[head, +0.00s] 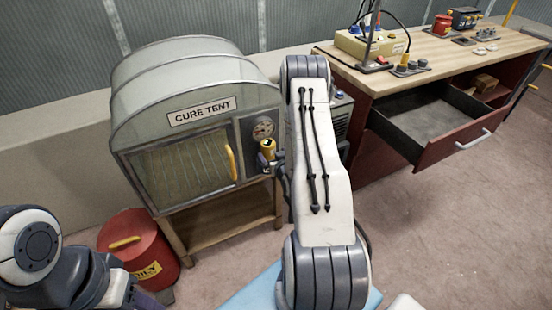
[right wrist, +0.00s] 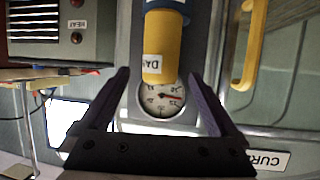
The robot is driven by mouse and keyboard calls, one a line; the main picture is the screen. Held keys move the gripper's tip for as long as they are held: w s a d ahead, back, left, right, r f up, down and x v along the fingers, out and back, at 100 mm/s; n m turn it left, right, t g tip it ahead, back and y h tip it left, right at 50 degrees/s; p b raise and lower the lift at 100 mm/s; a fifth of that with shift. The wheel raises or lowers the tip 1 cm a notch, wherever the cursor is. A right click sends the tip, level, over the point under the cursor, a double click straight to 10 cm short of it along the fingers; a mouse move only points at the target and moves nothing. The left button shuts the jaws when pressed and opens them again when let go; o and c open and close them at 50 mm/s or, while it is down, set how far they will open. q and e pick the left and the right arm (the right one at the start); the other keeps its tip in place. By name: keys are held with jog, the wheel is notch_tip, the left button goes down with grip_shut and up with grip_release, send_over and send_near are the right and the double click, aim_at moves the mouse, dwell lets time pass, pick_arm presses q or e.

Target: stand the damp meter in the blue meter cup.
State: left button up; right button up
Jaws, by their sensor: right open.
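The damp meter (right wrist: 158,45) is a yellow cylinder with a white label, partly readable. It also shows in the head view (head: 267,147), in front of the cure tent's gauge panel. In the right wrist view, turned upside down, its lower end meets the blue meter cup (right wrist: 166,7), cut by the frame edge; it looks upright in the cup, but the depth is unclear. My right gripper (right wrist: 160,76) is open, its fingers spread to either side of the meter's free end with gaps. In the head view my right arm hides most of that gripper. My left gripper is out of frame.
The cure tent (head: 187,88) has a round gauge (head: 263,128) and a yellow door handle (head: 230,162) close to the meter. A red bin (head: 140,246) stands at lower left. A workbench (head: 440,60) with an open drawer (head: 430,118) is at right. The floor at right is clear.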

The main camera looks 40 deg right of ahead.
jog(key=s+a+r+n+g+y, duration=0.1)
jog(key=a+r+n+g+y, duration=0.35)
jog(key=a, duration=0.95)
jog(key=a+r+n+g+y, duration=0.1)
jog(key=a+r+n, duration=0.1)
jog(key=a+r, duration=0.8)
jog(key=s+a+r+n+g+y, duration=0.1)
jog(key=s+a+r+n+g, duration=0.25)
jog(key=s+a, duration=1.1)
jog(key=s+a+r+n+g, duration=0.1)
jog(key=s+r+n+g, duration=0.1)
jog(key=s, duration=1.1)
jog(key=shift+s+a+r+g, duration=0.15)
jog(key=shift+a+r+g, duration=0.1)
jog(key=shift+r+g, duration=0.35)
jog(key=shift+h, duration=0.25)
jog(key=shift+r+p, duration=0.5)
jog(key=shift+p, duration=0.05)
